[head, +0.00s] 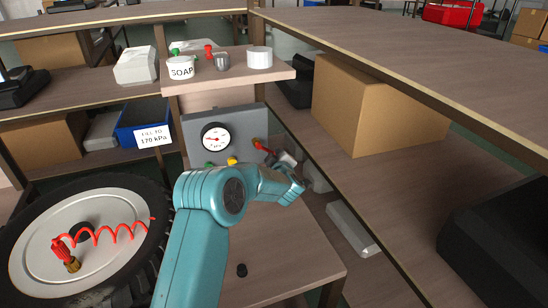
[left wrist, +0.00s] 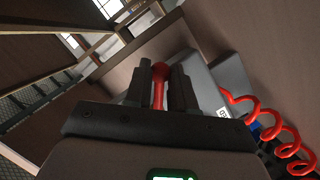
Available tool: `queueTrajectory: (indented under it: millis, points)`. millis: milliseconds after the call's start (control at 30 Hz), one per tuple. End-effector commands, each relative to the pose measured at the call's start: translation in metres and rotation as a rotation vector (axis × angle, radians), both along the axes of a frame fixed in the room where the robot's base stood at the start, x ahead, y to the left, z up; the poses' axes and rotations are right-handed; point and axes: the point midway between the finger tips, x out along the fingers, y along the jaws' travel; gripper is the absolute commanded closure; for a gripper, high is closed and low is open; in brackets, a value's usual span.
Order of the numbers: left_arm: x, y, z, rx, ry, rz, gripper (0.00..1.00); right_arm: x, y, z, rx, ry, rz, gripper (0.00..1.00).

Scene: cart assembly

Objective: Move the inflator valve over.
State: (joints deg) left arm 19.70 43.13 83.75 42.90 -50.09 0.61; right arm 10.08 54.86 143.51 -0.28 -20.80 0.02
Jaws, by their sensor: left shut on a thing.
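The inflator valve shows as a red handle (head: 261,146) at the right side of the grey gauge panel (head: 190,130). My left gripper (head: 284,159) reaches it from the right, past the panel's edge. In the left wrist view the same red handle (left wrist: 160,84) stands between the two dark fingers, and the gripper is shut on it. The round white gauge (head: 216,137) has a red needle, and its reading is too small to tell. Green and yellow parts below the gauge are partly hidden by my arm. My right gripper is not in view.
A wheel (head: 50,262) with a red coiled hose (head: 105,233) and brass fitting lies at left. A blue bin (head: 128,128) bears a "FILL TO 170 kPa" sign. A shelf with a soap tub (head: 181,68) overhangs the panel.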

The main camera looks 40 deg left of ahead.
Motion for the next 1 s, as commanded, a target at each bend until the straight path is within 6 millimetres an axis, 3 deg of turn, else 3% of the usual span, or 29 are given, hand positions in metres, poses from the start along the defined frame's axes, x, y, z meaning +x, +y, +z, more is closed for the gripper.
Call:
queueTrajectory:
  millis: [1000]
  points:
    - [0.011, -0.006, 0.027, 0.002, -0.002, -0.003, 0.92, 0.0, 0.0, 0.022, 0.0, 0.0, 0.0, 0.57]
